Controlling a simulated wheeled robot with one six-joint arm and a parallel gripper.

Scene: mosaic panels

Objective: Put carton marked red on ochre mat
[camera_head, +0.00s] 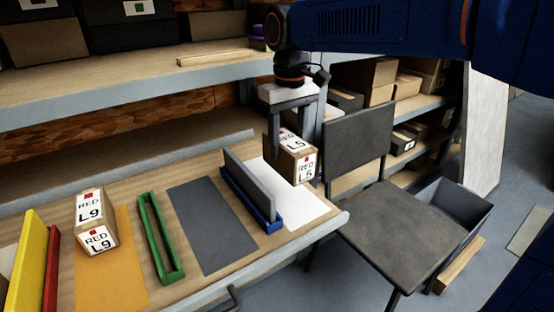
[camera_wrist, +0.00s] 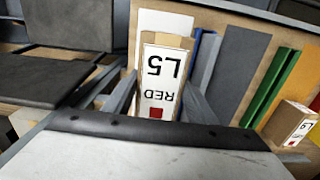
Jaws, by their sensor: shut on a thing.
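My gripper (camera_head: 291,118) is shut on a small brown carton (camera_head: 280,147) with white labels reading RED and L5. It holds the carton in the air above the white mat (camera_head: 302,205), at the table's right end. The held carton also shows in the wrist view (camera_wrist: 165,85), between the fingers. Another carton (camera_head: 110,222), labelled RED and L9, stands on the table at the left, at the upper left part of the ochre mat (camera_head: 112,275). Most of the ochre mat's lower part is bare. The L9 carton also shows in the wrist view (camera_wrist: 290,125).
A green frame (camera_head: 161,240) lies between the ochre mat and a dark grey mat (camera_head: 211,225). A blue holder with an upright grey panel (camera_head: 248,184) separates the grey and white mats. Yellow and red panels (camera_head: 36,260) stand far left. A dark chair (camera_head: 405,225) is at the right.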

